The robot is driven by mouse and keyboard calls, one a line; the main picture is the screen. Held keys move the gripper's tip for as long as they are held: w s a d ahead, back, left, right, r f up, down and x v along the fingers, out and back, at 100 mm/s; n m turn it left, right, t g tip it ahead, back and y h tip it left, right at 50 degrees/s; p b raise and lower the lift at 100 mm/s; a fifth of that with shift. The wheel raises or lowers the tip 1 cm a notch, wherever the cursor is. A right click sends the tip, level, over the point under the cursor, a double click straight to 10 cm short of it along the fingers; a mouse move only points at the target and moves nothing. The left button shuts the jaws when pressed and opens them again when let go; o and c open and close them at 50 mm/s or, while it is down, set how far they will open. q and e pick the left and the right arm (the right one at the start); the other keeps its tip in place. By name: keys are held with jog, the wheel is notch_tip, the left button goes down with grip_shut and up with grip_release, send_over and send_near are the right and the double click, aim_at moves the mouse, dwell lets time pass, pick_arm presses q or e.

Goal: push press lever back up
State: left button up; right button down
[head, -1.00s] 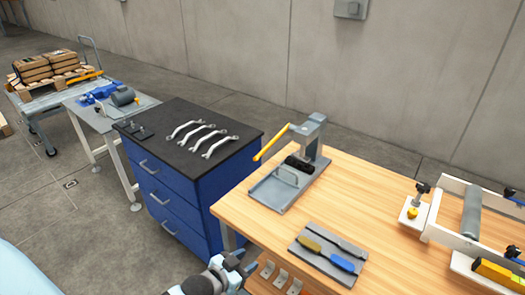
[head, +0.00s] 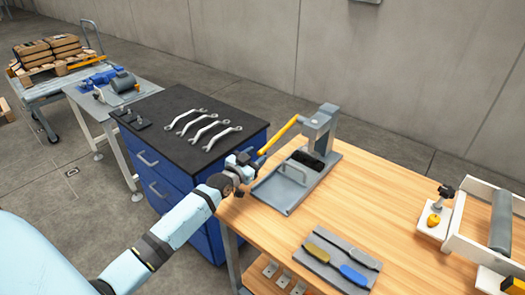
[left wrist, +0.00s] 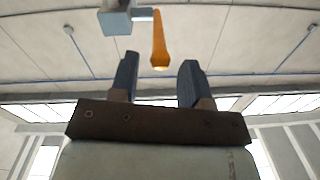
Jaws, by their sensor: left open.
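The press (head: 320,133) is a grey frame on a grey base plate at the left end of the wooden bench. Its yellow-orange lever (head: 280,135) slants down to the left from the press head. My left gripper (head: 258,160) is open, just below the lever's outer end; contact cannot be told. In the left wrist view the lever (left wrist: 159,42) hangs above and between the two dark fingers of the gripper (left wrist: 153,82), with the grey press head (left wrist: 122,20) beside it. My right gripper is out of view.
A blue drawer cabinet (head: 170,185) with several wrenches (head: 203,131) on its black top stands left of the bench (head: 385,195). A grey tray (head: 335,262) with files lies at the bench front. A roller fixture (head: 490,215) stands at right.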

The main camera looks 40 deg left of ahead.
aim_at(262, 151)
pick_arm(q)
jog(key=shift+w+d, duration=0.1)
jog(key=shift+w, duration=1.85)
grip_shut()
